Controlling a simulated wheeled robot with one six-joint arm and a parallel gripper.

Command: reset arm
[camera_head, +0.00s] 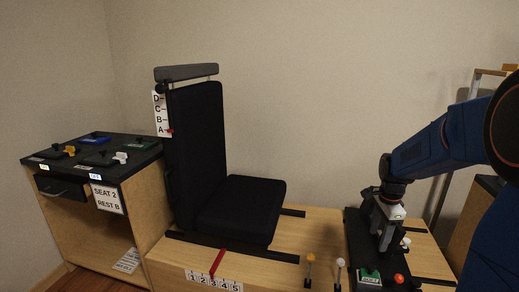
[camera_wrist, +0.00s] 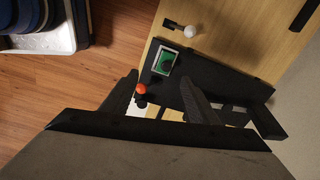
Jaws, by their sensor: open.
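My gripper (camera_head: 385,238) points down at the end of my blue arm, over a black panel (camera_head: 354,228) on the right of the wooden platform. In the wrist view, its two dark fingers (camera_wrist: 162,92) stand apart with nothing held between them. An orange-red knob (camera_head: 398,279) is at the front of the panel; in the wrist view the same knob (camera_wrist: 142,88) appears close to the left finger. A green-faced switch plate (camera_head: 369,276) lies beside it. From these views I cannot tell whether the fingers touch the panel.
A black seat (camera_head: 240,210) with an upright back stands mid-platform. White-tipped (camera_head: 340,263) and yellow-tipped (camera_head: 310,258) levers rise at the front edge. A numbered scale has a red pointer (camera_head: 217,262). A cabinet with a black control top (camera_head: 60,156) stands left. Open air lies between seat and arm.

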